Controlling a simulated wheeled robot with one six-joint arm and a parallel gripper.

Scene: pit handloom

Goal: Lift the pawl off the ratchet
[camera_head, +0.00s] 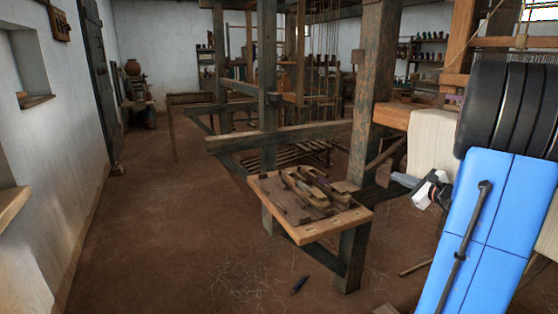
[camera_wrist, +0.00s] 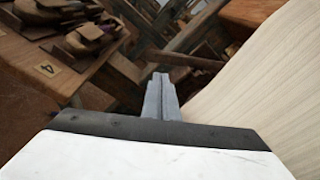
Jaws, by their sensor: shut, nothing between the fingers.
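My gripper (camera_head: 396,179) is at the right of the head view, beside a dark loom post and below the front beam. In the wrist view its two grey fingers (camera_wrist: 160,78) are together, with nothing between them. A brown wooden bar (camera_wrist: 187,60) lies beyond the fingertips there, apart from them as far as I can see. A similar slanting bar (camera_head: 386,153) shows by the post in the head view. I cannot tell whether either is the pawl. I cannot make out the ratchet in either view.
Pale cloth (camera_head: 432,140) hangs from the wooden front beam (camera_head: 393,115), close right of my gripper; it fills the right of the wrist view (camera_wrist: 268,75). A wooden tray (camera_head: 300,234) with shuttles juts out left of the post (camera_head: 374,90). Open floor (camera_head: 150,240) lies left.

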